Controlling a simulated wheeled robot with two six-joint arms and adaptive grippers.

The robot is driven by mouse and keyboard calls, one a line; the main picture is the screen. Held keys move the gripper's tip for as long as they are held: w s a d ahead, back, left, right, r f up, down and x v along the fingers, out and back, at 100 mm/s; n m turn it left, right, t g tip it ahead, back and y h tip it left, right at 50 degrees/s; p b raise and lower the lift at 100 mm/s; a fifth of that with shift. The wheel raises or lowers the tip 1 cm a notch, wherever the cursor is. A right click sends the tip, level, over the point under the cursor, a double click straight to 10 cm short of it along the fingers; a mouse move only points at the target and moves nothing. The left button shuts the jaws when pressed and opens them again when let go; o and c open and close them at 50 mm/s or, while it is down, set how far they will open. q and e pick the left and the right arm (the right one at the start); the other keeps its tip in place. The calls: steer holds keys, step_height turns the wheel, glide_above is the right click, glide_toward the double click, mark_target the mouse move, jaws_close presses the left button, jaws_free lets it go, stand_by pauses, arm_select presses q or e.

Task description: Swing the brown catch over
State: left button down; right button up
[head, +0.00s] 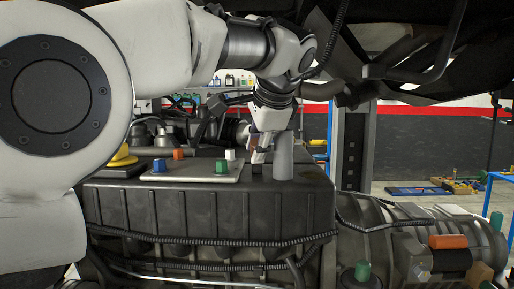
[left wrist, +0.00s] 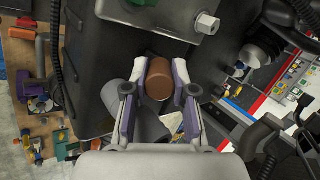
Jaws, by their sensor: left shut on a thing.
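The brown catch (left wrist: 158,80) shows in the left wrist view as a rounded brown knob between my two fingers. My left gripper (left wrist: 159,88) is shut on it, one finger on each side. In the head view my left gripper (head: 260,143) reaches down to the right end of the dark engine block (head: 210,212). There only a small part of the brown catch (head: 257,156) shows, mostly hidden by the fingers. The catch's base cannot be made out. My right gripper is in neither view.
A grey post (head: 283,158) stands close right of my left gripper. A pale plate (head: 198,172) with blue, orange, green and white knobs lies to the left, beside a yellow knob (head: 122,157). Dark pipes and hoses hang overhead. A ribbed housing (head: 385,228) lies lower right.

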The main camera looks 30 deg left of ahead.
arm_select(q)
steer(key=shift+f, duration=0.2)
steer(key=shift+w+a+r+g+h+p, duration=0.2)
steer(key=shift+r+g+h+p, duration=0.35)
steer(key=shift+p, duration=0.7)
steer(key=shift+w+a+f+g+h+b, duration=0.2)
steer(key=shift+w+f+g+h+b, duration=0.2)
steer(key=shift+g, duration=0.35)
steer(key=shift+w+a+g+h, duration=0.15)
steer(key=shift+w+g+h, duration=0.1)
steer(key=shift+g, duration=0.25)
steer(key=shift+s, duration=0.1)
steer(key=c, duration=1)
jaws_free()
steer(key=shift+o, duration=0.3)
steer(key=shift+a, duration=0.1)
steer(key=shift+r, duration=0.1)
